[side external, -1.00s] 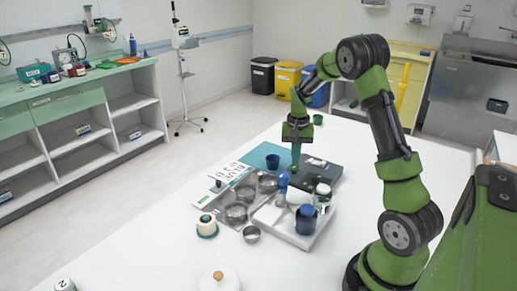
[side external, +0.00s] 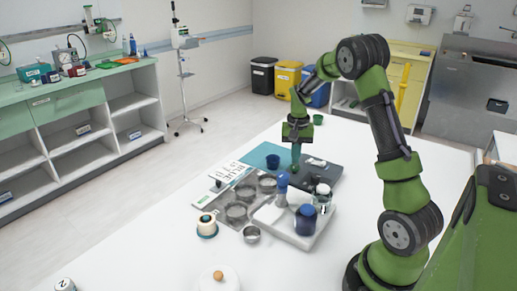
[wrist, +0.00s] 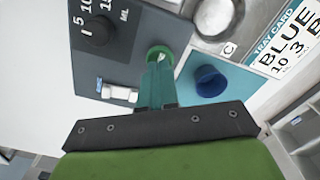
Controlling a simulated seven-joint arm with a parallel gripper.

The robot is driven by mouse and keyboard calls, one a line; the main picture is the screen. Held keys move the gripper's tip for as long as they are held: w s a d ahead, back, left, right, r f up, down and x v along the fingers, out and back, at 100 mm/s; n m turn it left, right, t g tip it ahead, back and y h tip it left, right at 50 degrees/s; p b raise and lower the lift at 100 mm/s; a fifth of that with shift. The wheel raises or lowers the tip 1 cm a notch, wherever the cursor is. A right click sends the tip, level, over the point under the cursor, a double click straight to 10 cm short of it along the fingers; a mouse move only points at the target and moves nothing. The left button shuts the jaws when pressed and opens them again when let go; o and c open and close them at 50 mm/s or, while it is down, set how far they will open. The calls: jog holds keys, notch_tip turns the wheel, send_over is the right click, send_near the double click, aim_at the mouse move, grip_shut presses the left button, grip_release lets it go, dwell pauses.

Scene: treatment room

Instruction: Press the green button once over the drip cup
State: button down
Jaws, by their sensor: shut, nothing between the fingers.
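The green button (wrist: 160,53) shows in the wrist view as a round green rim at the edge of the dark grey device (wrist: 125,65), which also shows in the side view (side external: 322,172). My gripper (wrist: 160,62) is shut and empty, its teal fingers pointing at the button. The fingertips overlap and partly hide it; I cannot tell whether they touch. In the side view my gripper (side external: 296,169) points straight down at the device's left end. A blue cup (wrist: 208,82) stands beside the button on a teal mat (wrist: 238,84); it also shows in the side view (side external: 272,162).
The device carries a black dial (wrist: 97,31) with ML markings and a small white part (wrist: 118,93). Metal bowls (side external: 236,212), a printed card (wrist: 290,40) and a white tray (side external: 270,219) with bottles stand close by.

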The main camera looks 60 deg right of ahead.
jog(key=shift+f, duration=0.15)
jog(key=shift+f, duration=1.35)
jog(key=shift+r, duration=1.5)
jog(key=shift+r, duration=3)
